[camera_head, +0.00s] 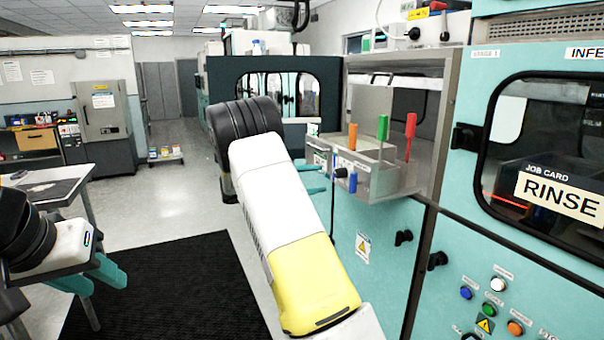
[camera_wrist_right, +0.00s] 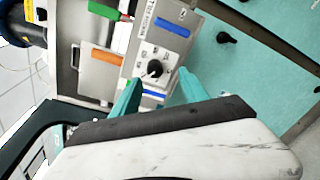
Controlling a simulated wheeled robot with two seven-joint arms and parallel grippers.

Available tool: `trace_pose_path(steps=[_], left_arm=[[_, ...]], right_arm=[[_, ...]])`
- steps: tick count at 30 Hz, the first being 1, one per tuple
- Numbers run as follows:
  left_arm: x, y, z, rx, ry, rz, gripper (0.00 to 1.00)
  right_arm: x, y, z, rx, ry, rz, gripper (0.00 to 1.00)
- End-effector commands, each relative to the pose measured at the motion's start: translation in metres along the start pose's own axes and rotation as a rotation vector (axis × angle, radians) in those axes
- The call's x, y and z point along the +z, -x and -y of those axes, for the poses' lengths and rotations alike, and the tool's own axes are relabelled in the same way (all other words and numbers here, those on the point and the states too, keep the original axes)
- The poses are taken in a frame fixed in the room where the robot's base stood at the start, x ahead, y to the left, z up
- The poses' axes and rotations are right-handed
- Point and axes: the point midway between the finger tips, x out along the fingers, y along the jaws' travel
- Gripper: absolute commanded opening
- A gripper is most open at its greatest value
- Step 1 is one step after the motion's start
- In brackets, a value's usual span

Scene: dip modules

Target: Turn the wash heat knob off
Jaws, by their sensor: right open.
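The black wash heat knob (camera_head: 340,173) is on the front of the steel dip station, right of my right gripper. In the right wrist view the knob (camera_wrist_right: 154,68) sits on a pale dial plate with printed marks, just beyond the fingertips and roughly between them. My right gripper (camera_head: 322,175) has teal fingers spread apart and empty. The gripper also shows in the right wrist view (camera_wrist_right: 158,80); I cannot tell whether a fingertip touches the panel. My left gripper (camera_head: 100,280) is at the far left, fingers apart and empty, away from the station.
Orange (camera_head: 352,136), green (camera_head: 383,127) and red (camera_head: 411,124) handles stand up from the station. Other black knobs (camera_head: 403,237) are on the teal cabinet below. A table (camera_head: 78,185) stands at left.

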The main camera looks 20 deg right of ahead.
Motion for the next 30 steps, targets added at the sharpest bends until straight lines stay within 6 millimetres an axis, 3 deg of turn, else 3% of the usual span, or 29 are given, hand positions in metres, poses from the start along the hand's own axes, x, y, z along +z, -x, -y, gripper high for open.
trace_pose_path(steps=[5, 19, 30], left_arm=[[0.000, 0.000, 0.000, 0.000, 0.000, 0.000, 0.36], [0.000, 0.000, 0.000, 0.000, 0.000, 0.000, 0.36], [0.000, 0.000, 0.000, 0.000, 0.000, 0.000, 0.36]], right_arm=[[-0.009, -0.001, -0.007, 0.058, 0.010, 0.017, 0.52], [-0.007, -0.067, -0.010, 0.055, 0.010, 0.017, 0.52], [-0.007, -0.074, -0.011, 0.056, 0.010, 0.014, 0.52]])
